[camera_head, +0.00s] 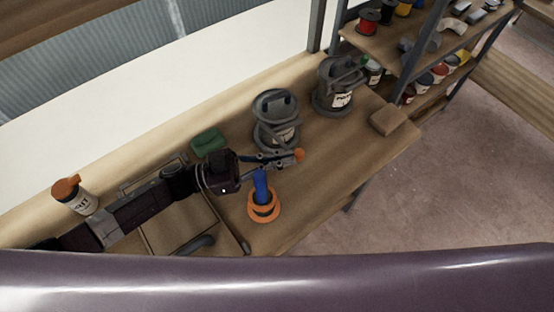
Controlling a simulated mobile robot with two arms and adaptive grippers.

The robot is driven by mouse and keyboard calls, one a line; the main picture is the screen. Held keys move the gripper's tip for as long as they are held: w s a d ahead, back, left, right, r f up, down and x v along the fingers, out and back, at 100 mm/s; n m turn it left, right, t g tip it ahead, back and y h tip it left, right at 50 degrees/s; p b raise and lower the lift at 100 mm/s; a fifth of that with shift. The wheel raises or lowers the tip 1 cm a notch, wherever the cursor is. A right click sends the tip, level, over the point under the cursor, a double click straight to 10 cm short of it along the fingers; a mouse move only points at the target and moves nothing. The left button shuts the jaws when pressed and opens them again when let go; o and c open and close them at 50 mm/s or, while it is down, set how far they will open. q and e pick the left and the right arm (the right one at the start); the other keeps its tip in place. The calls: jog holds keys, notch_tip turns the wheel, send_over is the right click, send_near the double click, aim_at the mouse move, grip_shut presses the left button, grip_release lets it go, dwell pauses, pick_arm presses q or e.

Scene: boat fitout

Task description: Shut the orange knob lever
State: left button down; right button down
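The lever that would carry the knob is hidden or too small to make out. My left arm reaches in from the left, low over the bench. My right gripper is not in view.
A blue upright piece in an orange ring base (264,205) stands just below the gripper. Two grey canisters (276,121) (339,87) and a green block (208,142) stand behind. An orange-capped bottle (75,195) is at left. A loaded shelf (410,45) stands at upper right.

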pick_arm(q)
jog(key=w+d+n+t+y, duration=0.2)
jog(key=w+d+n+t, duration=0.1)
jog(key=w, duration=0.3)
jog(key=w+d+n+t+y+b, duration=0.1)
jog(key=w+d+n+t+y, duration=0.1)
jog(key=w+d+t, duration=0.2)
jog(key=shift+w+d+n+t, duration=0.4)
jog(key=shift+w+t, duration=0.6)
jog(key=shift+w, duration=0.8)
